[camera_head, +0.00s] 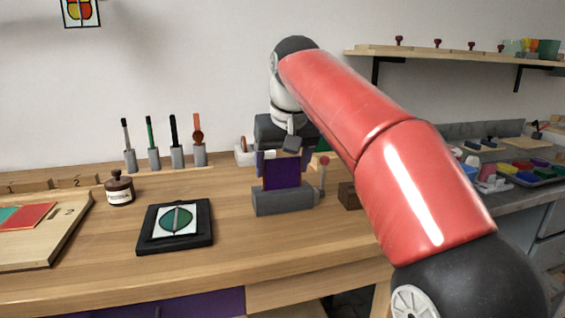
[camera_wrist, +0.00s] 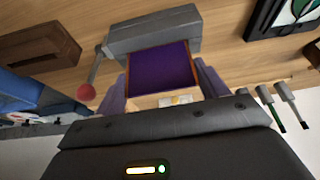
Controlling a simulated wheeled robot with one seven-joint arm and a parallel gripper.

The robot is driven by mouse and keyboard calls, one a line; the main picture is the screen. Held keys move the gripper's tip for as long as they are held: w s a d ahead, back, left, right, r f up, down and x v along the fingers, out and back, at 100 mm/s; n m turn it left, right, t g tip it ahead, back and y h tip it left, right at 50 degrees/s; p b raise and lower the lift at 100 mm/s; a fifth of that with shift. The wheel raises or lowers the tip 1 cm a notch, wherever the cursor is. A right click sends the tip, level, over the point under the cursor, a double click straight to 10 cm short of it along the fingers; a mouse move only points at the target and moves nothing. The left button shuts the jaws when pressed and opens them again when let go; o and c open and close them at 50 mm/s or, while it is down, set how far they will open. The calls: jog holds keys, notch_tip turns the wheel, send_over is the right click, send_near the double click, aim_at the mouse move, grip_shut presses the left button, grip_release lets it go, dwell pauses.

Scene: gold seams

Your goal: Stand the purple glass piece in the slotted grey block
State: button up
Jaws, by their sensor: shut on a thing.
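The purple glass piece (camera_head: 282,174) is a flat square pane with a thin copper-coloured edge, held upright. My gripper (camera_head: 284,162) is shut on its two side edges, and the pane also shows between the fingers in the wrist view (camera_wrist: 160,69). The slotted grey block (camera_head: 284,201) lies on the bench directly below, with a red-knobbed lever at its right end. In the wrist view the block (camera_wrist: 152,33) meets the pane's far edge. The slot is hidden, so I cannot tell whether the pane's lower edge is inside it or just above.
A black tray (camera_head: 145,243) with a leaf picture lies left of the block. A dark wooden block (camera_head: 348,196) sits close to the right. Bare bench lies in front.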

jog(key=shift+f+b, duration=0.8)
jog(key=shift+f, duration=0.3)
jog(key=shift+p, duration=0.3)
jog(key=o, duration=1.1)
jog(key=shift+r, duration=0.1)
notch_tip(320, 180, up, 2)
jog(key=shift+r+p, duration=0.15)
jog(key=shift+p, duration=0.9)
jog(key=shift+r, duration=2.25)
